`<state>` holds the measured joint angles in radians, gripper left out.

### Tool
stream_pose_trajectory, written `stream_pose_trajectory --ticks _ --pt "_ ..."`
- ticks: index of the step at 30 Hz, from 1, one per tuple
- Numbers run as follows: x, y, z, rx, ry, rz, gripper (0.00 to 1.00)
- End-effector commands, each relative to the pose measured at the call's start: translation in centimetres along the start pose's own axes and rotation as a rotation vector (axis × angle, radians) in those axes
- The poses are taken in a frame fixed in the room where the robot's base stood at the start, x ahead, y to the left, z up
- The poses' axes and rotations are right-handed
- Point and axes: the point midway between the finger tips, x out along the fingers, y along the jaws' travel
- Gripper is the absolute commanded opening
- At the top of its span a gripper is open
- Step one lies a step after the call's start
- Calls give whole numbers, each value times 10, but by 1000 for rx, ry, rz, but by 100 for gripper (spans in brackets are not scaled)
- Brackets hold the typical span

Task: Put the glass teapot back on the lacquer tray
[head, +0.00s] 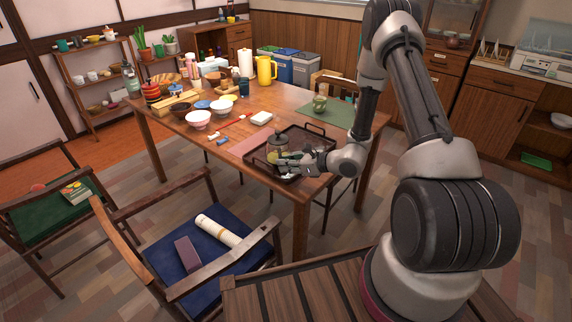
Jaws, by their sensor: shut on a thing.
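The glass teapot (276,146), clear with a dark lid and yellowish contents low inside, is upright at the left part of the dark lacquer tray (303,137). My gripper (288,160) reaches in from the right and is shut on the teapot's lower right side. The fingers partly hide the teapot's base, so I cannot tell whether it touches the tray. The tray lies near the table's front right corner.
A green cup (320,104) stands on a green mat (336,115) behind. Bowls (198,120) and a yellow pitcher (265,70) stand farther off. Chairs surround the table.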

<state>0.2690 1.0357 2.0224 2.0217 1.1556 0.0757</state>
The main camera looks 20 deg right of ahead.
Motion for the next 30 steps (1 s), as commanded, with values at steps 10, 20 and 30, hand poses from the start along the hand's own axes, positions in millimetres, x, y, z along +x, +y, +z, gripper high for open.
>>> stream_pose_trajectory --ticks 10,20,30 --pt "1 0 -2 0 0 0 32" --pt "-7 0 0 1 0 -1 32" --pt "-79 -2 1 2 0 -5 32"
